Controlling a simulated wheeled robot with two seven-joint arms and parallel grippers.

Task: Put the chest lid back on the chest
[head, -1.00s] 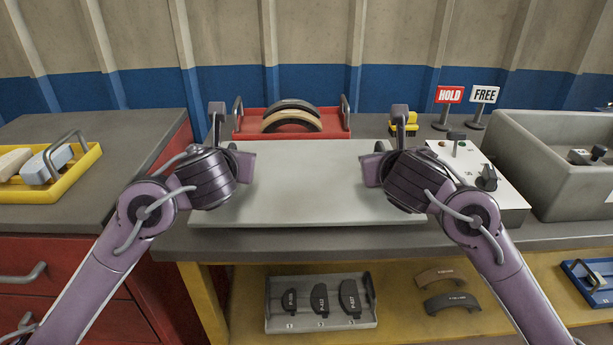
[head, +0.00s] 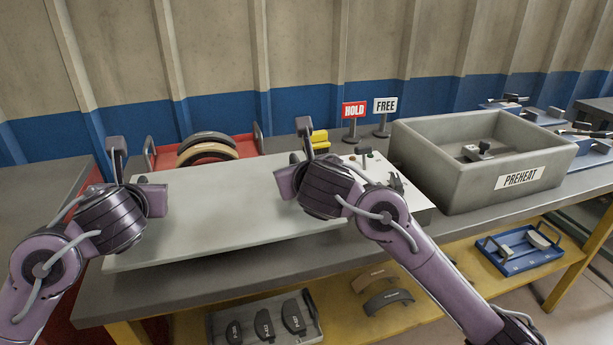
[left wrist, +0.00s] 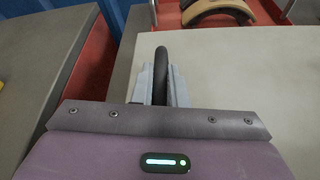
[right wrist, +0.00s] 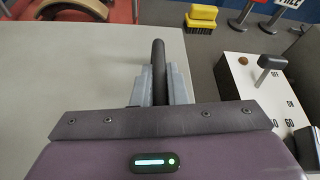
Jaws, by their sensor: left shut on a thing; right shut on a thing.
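The chest lid is a flat light-grey panel (head: 225,215) with an upright dark handle near each end. It lies level or nearly so over the bench's left part; whether it touches the bench I cannot tell. My left gripper (left wrist: 160,82) is shut on its left handle (left wrist: 161,58). My right gripper (right wrist: 160,82) is shut on its right handle (right wrist: 158,55). The chest, a grey open box (head: 455,180) labelled PREHEAT, stands on the bench to the right of the lid. A small grey handled object (head: 477,152) shows inside it.
A white control box (head: 400,185) with a lever stands between lid and chest. Behind the lid are a red tray (head: 150,150) of curved shoes, a yellow brush (head: 320,140), and HOLD (head: 354,110) and FREE (head: 385,106) signs. Blue trays and tools lie beyond the chest.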

